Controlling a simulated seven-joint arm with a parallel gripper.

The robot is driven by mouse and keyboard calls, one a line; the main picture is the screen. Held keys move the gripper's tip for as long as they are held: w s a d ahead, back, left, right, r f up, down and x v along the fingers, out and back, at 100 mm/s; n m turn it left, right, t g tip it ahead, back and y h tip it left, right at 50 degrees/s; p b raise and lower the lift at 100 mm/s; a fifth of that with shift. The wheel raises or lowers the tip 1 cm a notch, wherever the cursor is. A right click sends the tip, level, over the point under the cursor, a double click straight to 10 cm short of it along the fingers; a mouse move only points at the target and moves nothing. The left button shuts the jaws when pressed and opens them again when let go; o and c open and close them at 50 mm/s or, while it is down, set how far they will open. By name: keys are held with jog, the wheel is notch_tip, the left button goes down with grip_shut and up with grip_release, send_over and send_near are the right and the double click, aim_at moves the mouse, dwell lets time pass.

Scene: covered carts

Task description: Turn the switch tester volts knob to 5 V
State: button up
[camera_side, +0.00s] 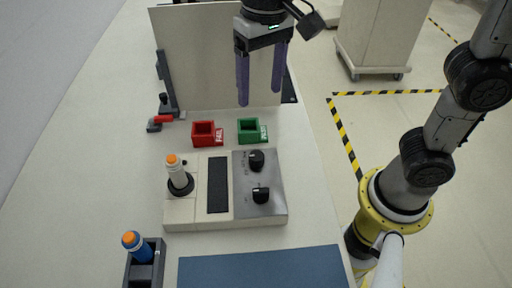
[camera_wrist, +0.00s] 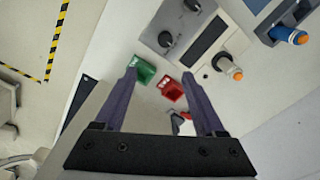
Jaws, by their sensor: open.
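The switch tester (camera_side: 225,218) is a pale box on the bench with a dark display strip and a grey metal panel. The panel carries two black knobs, an upper one (camera_side: 256,160) and a lower one (camera_side: 261,195). Their labels are too small to read, so I cannot tell which is volts or what either is set to. Both knobs also show in the wrist view, one fully (camera_wrist: 165,39) and one near the top edge (camera_wrist: 192,5). My gripper (camera_side: 260,97) is open and empty, pointing down above the bench behind the tester, apart from both knobs.
A red bin (camera_side: 204,134) and a green bin (camera_side: 249,131) stand behind the tester. An orange-tipped white switch (camera_side: 175,168) stands on the tester's left; a blue one (camera_side: 132,241) sits in a dark holder. A beige panel (camera_side: 200,60) rises behind. A blue mat (camera_side: 262,268) lies in front.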

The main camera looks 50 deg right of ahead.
aim_at(256, 155)
jog(key=shift+n, duration=0.3)
jog(key=f, duration=0.5)
jog(key=a+f, duration=0.1)
jog(key=f, duration=0.9)
jog(key=shift+s+a, duration=0.2)
jog(key=shift+a, duration=0.1)
grip_shut()
